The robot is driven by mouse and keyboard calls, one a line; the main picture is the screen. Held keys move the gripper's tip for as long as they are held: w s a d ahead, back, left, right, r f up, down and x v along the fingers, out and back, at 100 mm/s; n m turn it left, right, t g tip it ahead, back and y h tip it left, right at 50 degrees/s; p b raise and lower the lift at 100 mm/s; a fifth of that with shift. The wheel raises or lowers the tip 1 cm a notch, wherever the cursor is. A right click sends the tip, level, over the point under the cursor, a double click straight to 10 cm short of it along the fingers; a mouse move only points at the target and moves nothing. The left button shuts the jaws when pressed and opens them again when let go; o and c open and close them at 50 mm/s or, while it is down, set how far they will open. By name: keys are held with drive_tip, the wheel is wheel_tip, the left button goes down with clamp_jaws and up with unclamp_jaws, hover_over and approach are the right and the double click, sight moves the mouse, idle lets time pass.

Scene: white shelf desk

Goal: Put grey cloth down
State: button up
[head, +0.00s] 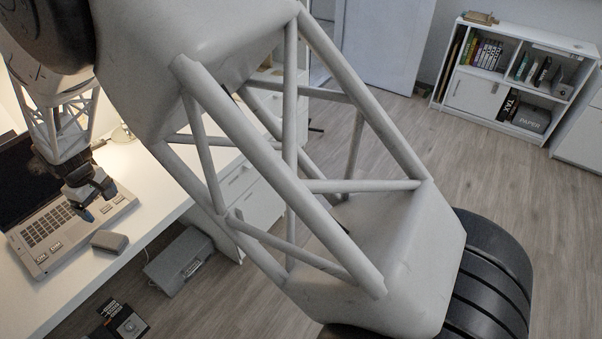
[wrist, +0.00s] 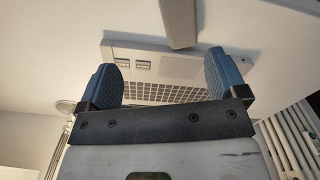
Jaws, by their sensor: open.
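The small grey folded thing (head: 109,241), which I take to be the grey cloth, lies on the white desk beside the front edge of the laptop. It also shows at the top of the wrist view (wrist: 180,22). My gripper (head: 86,209) hangs over the laptop (head: 44,234), a short way from the cloth. In the wrist view my gripper's (wrist: 165,76) two blue fingers are wide apart, with nothing held between them. The laptop's keyboard (wrist: 165,93) shows beyond and between the fingers. The cloth lies apart from the fingers.
The white desk (head: 150,187) has bare room right of the laptop. A lamp base (head: 122,134) stands at the back. A grey case (head: 179,262) and a dark box (head: 128,323) are below the desk edge. A white bookshelf (head: 475,92) is far right.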

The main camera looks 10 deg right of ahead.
drive_tip(key=s+d+r+m, duration=0.1)
drive_tip(key=d+r+m, duration=0.1)
drive_tip(key=d+r, duration=0.75)
drive_tip(key=d+r+m+t, duration=0.15)
drive_tip(key=d+r, duration=0.25)
drive_tip(key=d, duration=1)
drive_tip(key=s+d+r+m+g, duration=0.1)
drive_tip(key=d+r+m, duration=0.2)
drive_tip(key=d+r, duration=0.55)
drive_tip(key=s+d+r+m+t, duration=0.1)
drive_tip(key=s+d, duration=0.4)
drive_tip(key=d, duration=0.4)
drive_tip(key=s+d+r+m, duration=0.1)
drive_tip(key=s+d+m, duration=0.1)
drive_tip(key=s+d, duration=0.5)
drive_tip(key=s+d+f+m, duration=0.1)
drive_tip(key=s+d+m, duration=0.2)
drive_tip(key=s+d, duration=0.9)
drive_tip(key=shift+s+d+t, duration=0.2)
drive_tip(key=shift+t, duration=0.25)
drive_tip(key=shift+o, duration=0.4)
drive_tip(key=shift+m, duration=0.25)
